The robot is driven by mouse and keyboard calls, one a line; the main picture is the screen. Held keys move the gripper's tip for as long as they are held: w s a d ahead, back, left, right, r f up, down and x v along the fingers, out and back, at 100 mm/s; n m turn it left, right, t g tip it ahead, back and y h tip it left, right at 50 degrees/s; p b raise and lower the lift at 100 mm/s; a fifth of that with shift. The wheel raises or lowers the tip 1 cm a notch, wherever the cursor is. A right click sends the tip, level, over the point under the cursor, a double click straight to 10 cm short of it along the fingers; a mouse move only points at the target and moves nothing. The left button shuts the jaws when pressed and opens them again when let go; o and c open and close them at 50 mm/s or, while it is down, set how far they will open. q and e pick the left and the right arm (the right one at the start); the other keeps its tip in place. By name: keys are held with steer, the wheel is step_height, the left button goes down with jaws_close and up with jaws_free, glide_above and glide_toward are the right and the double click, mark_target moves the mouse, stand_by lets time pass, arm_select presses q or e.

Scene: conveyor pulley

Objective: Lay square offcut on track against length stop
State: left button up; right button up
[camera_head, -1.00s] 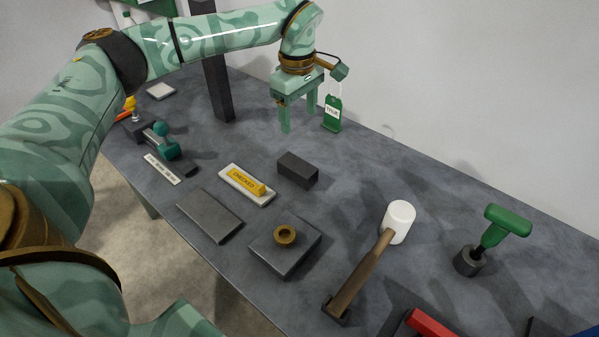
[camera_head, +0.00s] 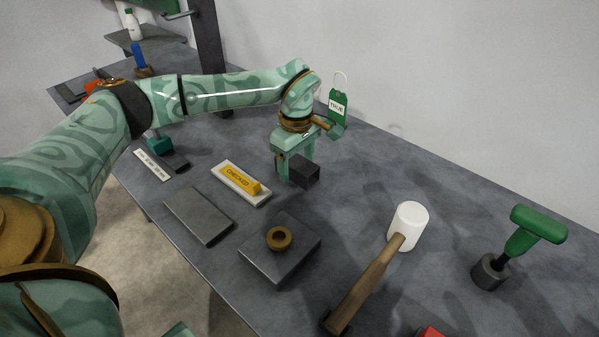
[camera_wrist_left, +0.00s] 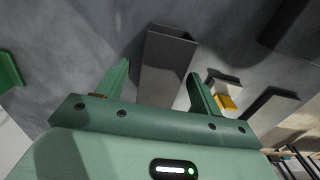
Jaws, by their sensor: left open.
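A dark grey rectangular block (camera_head: 304,172), which may be the square offcut, lies on the bench near the middle. My left gripper (camera_head: 296,178) is open, pointing down at this block. In the left wrist view the block (camera_wrist_left: 168,65) shows in the gap between the two spread fingers of my left gripper (camera_wrist_left: 158,72). Contact between fingers and block cannot be told. I cannot pick out the track or length stop with certainty; my left arm covers part of the bench's far left. My right gripper is not in view.
Near the block are a yellow CHECKED marker on a pale base (camera_head: 240,185), a flat dark plate (camera_head: 198,216) and a grey slab (camera_head: 262,262) bearing a brass ring (camera_head: 279,238). A green tag (camera_head: 338,104) is behind.

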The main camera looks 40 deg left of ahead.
arm_select(q)
steer(key=shift+f, duration=0.75)
steer(key=shift+r, duration=0.2)
jaws_close()
